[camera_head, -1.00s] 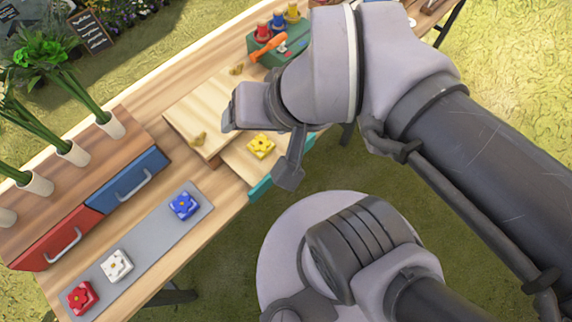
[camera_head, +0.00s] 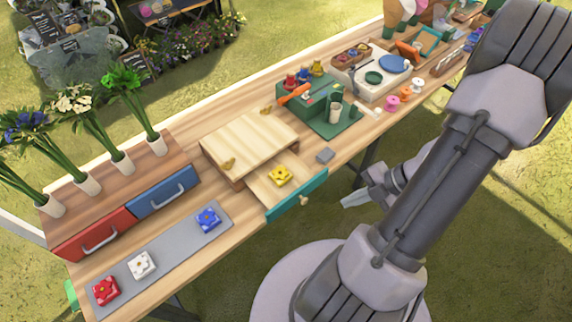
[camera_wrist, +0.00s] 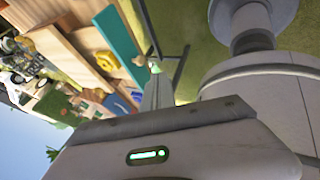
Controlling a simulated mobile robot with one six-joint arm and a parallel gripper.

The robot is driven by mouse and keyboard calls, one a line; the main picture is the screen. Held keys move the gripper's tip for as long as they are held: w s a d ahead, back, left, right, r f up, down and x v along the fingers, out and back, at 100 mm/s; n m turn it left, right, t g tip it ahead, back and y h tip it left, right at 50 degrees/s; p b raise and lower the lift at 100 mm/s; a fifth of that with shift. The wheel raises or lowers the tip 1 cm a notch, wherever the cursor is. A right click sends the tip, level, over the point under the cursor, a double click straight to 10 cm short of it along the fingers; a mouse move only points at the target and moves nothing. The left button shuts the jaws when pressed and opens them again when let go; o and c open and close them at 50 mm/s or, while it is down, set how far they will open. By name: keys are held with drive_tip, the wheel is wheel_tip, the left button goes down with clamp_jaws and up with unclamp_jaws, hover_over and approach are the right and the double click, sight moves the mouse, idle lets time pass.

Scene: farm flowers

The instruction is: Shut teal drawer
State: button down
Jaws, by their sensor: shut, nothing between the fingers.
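The teal drawer (camera_head: 297,195) is pulled out from the front of a low wooden box (camera_head: 248,142), with its teal front panel over the table edge and a small light knob (camera_head: 304,200) on it. A yellow flower block (camera_head: 280,176) lies inside. My gripper (camera_head: 349,201) is shut and empty, out past the table edge, to the right of the drawer front and apart from it. The wrist view shows the teal front (camera_wrist: 120,45), its knob (camera_wrist: 139,60) and the yellow block (camera_wrist: 136,95) beyond my shut fingers (camera_wrist: 157,90).
A red drawer (camera_head: 95,232) and a blue drawer (camera_head: 163,191) are at the left, both looking shut. A grey mat (camera_head: 180,240) holds red, white and blue flower blocks. A small grey block (camera_head: 325,155) lies right of the teal drawer. Grass shows in front of the table.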

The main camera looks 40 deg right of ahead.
drive_tip(key=w+a+f+m+b, duration=0.1)
drive_tip(key=w+a+f+b, duration=0.3)
drive_tip(key=w+f+b, duration=0.3)
drive_tip(key=shift+x, duration=0.9)
drive_tip(key=shift+w, duration=0.1)
